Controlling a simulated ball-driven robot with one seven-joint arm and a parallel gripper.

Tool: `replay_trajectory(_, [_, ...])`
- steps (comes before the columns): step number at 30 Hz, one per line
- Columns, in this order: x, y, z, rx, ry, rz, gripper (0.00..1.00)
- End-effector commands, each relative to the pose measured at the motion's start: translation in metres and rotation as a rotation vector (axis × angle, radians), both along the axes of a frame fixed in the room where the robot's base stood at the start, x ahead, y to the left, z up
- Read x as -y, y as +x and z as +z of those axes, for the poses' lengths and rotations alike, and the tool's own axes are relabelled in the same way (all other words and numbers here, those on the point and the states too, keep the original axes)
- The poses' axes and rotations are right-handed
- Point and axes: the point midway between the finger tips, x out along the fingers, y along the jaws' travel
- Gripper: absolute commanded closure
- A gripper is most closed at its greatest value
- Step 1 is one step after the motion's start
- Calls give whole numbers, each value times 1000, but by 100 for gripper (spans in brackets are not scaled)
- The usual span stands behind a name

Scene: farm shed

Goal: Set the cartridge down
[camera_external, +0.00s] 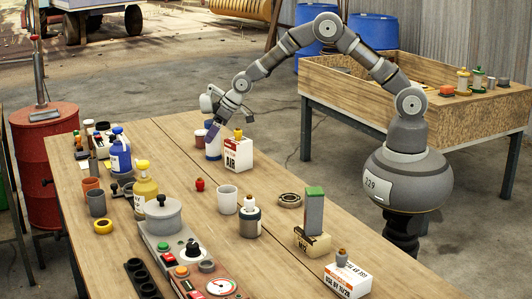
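My gripper (218,121) is above the far part of the wooden table, pointing down and to the left. A small purple-blue cylinder, which looks like the cartridge (211,132), is at its fingertips, tilted in line with the gripper. The fingers look shut on it, though they are small and partly hidden. Behind or just below it is a white and blue container (213,151) on the table. The cartridge overlaps this container in the picture; I cannot tell whether they touch.
A white and red AIR box (238,156) with a small capped item on top stands close to the right. A light cup (227,200) stands nearer. Bare wood (175,150) lies left of the gripper.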

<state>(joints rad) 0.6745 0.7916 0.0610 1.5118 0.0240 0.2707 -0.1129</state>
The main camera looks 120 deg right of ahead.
Motion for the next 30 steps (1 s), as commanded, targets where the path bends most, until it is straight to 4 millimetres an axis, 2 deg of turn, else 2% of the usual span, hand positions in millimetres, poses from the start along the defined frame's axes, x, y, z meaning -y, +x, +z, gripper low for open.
replay_trajectory(4, [0, 0, 2, 0, 0, 0, 10])
replay_trajectory(8, [-3, -4, 14, 1, -1, 0, 10])
replay_trajectory(15, [-18, -30, 62, 1, -2, -1, 10])
replay_trajectory(21, [-29, -48, 93, 0, -1, -1, 10])
replay_trajectory(24, [-32, -53, 101, 1, -1, 0, 10])
replay_trajectory(30, [-34, -56, 104, -1, 1, 0, 10])
